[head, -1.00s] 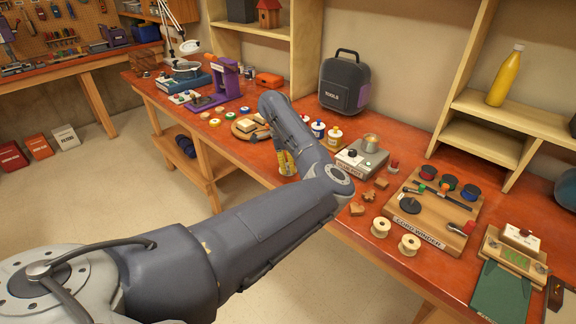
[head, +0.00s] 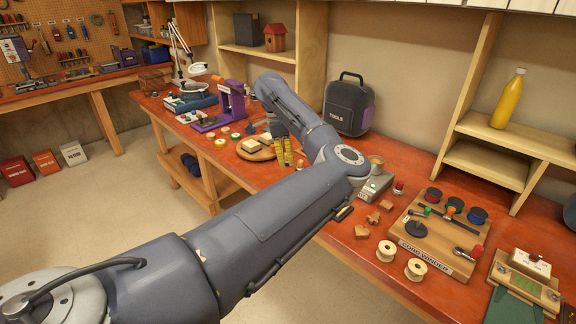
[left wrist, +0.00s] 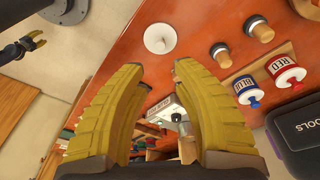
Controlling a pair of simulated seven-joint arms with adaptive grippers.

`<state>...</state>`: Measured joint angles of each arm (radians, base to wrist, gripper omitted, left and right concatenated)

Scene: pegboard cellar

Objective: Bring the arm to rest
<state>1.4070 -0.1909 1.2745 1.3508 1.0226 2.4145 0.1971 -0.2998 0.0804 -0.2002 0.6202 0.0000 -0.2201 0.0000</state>
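My left arm reaches in from the left over the red-brown workbench (head: 395,187) in the head view. Its wrist is bent back, and the yellow fingers of my left gripper (head: 284,152) hang beside a round wooden board. In the left wrist view my left gripper (left wrist: 160,68) has its two yellow fingers spread, with nothing between them. Past the fingertips lies a white round piece (left wrist: 159,38) on the bench. My right gripper (left wrist: 38,40) shows small at the left edge of that view, its fingers apart and empty. It is not in the head view.
A black toolbox (head: 348,106) stands behind my forearm. Red and blue labelled pots (left wrist: 283,70) are close right of my left fingers in the wrist view. A wooden cordwinder board (head: 440,235) and spools (head: 386,251) lie right of the arm.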

